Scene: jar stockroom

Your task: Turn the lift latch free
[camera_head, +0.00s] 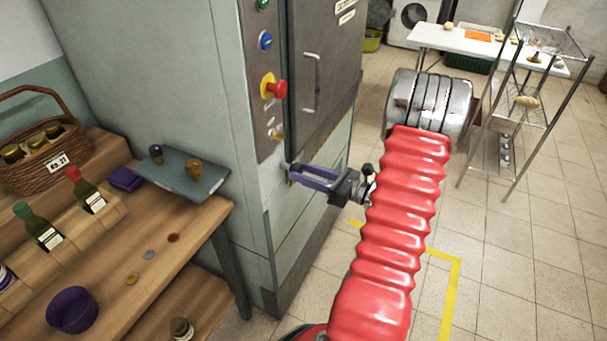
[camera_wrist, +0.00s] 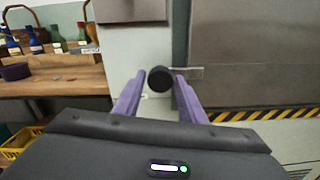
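The lift is a tall grey-green cabinet with a steel door (camera_head: 322,60) and a dark button panel. In the wrist view a dark round knob (camera_wrist: 160,79), apparently the latch, faces me at the door's left edge beside a small metal plate (camera_wrist: 186,73). My gripper (camera_head: 291,173) reaches level to the cabinet front below the panel. In the wrist view its two purple fingers (camera_wrist: 160,74) stand apart, one on each side of the knob, with slim gaps showing. Whether either finger touches it, I cannot tell. In the head view the knob is hidden at the fingertips.
A wooden bench (camera_head: 180,235) with bottles, a basket (camera_head: 45,135), a grey tray (camera_head: 180,176) and a purple bowl (camera_head: 72,311) stands left of the cabinet. A wire rack (camera_head: 520,100) and white table stand at the back right. Tiled floor is clear at right.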

